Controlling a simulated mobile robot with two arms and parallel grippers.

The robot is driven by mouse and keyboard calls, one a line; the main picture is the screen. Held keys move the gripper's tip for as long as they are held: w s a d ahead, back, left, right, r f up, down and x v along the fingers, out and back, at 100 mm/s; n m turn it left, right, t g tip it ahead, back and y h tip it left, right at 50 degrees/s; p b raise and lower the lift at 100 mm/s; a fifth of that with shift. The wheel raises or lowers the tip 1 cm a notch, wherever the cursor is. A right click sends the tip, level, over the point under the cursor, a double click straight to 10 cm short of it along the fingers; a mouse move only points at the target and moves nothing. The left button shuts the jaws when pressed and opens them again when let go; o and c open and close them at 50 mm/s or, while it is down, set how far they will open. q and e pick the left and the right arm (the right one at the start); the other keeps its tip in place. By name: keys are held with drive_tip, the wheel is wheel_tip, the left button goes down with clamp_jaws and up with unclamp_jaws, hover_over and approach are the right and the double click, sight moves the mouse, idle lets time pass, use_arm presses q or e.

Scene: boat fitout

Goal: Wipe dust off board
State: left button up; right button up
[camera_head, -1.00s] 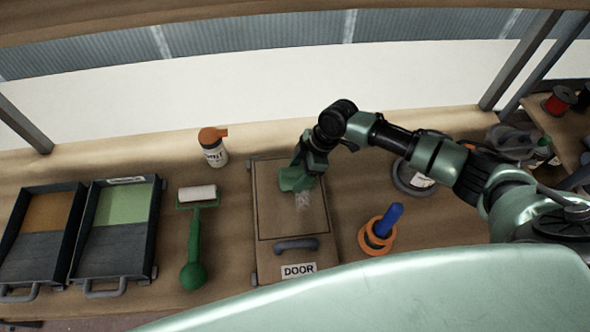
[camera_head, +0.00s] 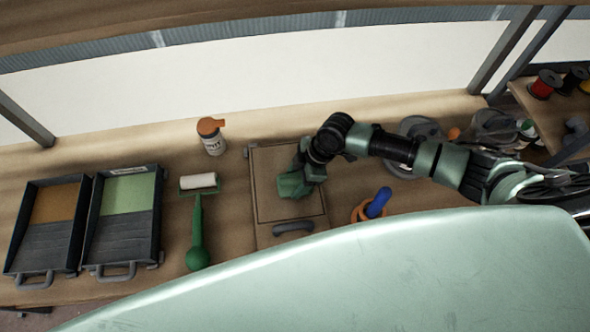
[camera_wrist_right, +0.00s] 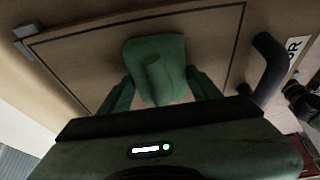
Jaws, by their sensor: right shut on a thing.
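The board is a brown door panel (camera_head: 275,165) with a dark inset line and a grey handle (camera_head: 293,228); it lies flat on the workbench. My right gripper (camera_head: 300,182) is over the middle of the board, shut on a green wiping block (camera_head: 291,186). In the right wrist view the block (camera_wrist_right: 155,60) sits between the two fingers (camera_wrist_right: 160,92) and lies against the board (camera_wrist_right: 90,55) or just above it. No dust shows on the parts of the board in view; the area under the block is hidden. My left gripper is not in view.
A spray-topped bottle (camera_head: 211,137) stands behind the board to the left. A green-handled roller (camera_head: 198,220) and two paint trays, green (camera_head: 128,195) and orange (camera_head: 55,203), lie left. An orange ring with a blue handle (camera_head: 377,204) is right.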

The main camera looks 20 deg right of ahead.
sight(297, 210)
drive_tip(key=shift+s+a+f+p, duration=0.15)
drive_tip(key=shift+s+p, duration=0.75)
drive_tip(key=shift+s, duration=0.55)
drive_tip(key=shift+s+a+p, duration=0.1)
drive_tip(key=shift+s+p, duration=0.25)
drive_tip(key=shift+s, duration=0.35)
drive_tip(key=shift+s+a+p, duration=0.15)
drive_tip(key=shift+s+p, duration=0.5)
drive_tip(key=shift+s, duration=0.05)
drive_tip(key=shift+s+a+p, duration=0.15)
drive_tip(key=shift+s+p, duration=0.3)
drive_tip(key=shift+s, duration=0.45)
